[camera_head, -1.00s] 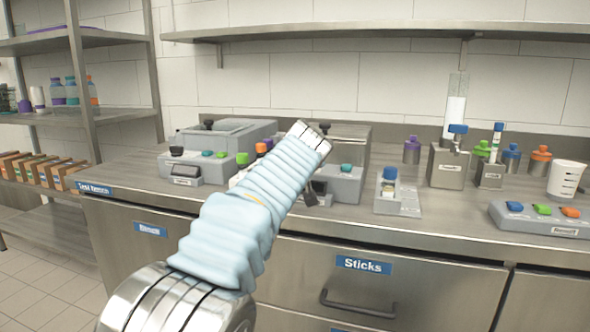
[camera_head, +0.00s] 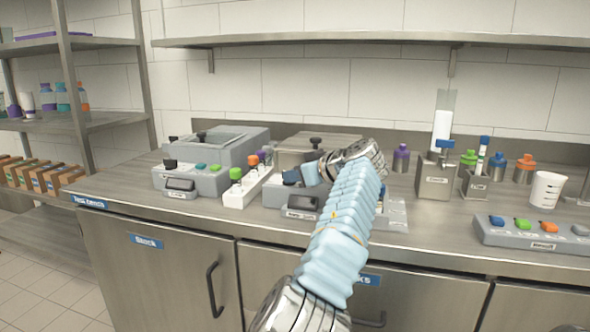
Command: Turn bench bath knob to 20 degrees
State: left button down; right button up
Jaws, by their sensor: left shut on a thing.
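Two grey baths with lids and front buttons stand on the bench. The left bath (camera_head: 225,150) has a black knob (camera_head: 170,164) at its front left. The middle bath (camera_head: 300,212) has a dark knob (camera_head: 290,177) on its front panel. Their small labels are too blurred to read. My left gripper (camera_head: 303,175) reaches in over the middle bath and is shut on its dark knob. My arm and fingers hide much of this bath's panel, and the knob's angle cannot be read. My right gripper is not in view.
A white rack (camera_head: 240,195) with colored-cap tubes stands between the baths. To the right are metal holders (camera_head: 435,178), colored bottles (camera_head: 525,168), a white beaker (camera_head: 546,190) and a button panel (camera_head: 525,236). A shelf (camera_head: 400,40) runs above the bench.

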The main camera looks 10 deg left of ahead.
pick_arm(q)
jog(key=shift+f, duration=0.25)
jog(key=c, duration=1.2)
grip_release()
jog(key=shift+r, duration=0.1)
jog(key=shift+o, duration=0.2)
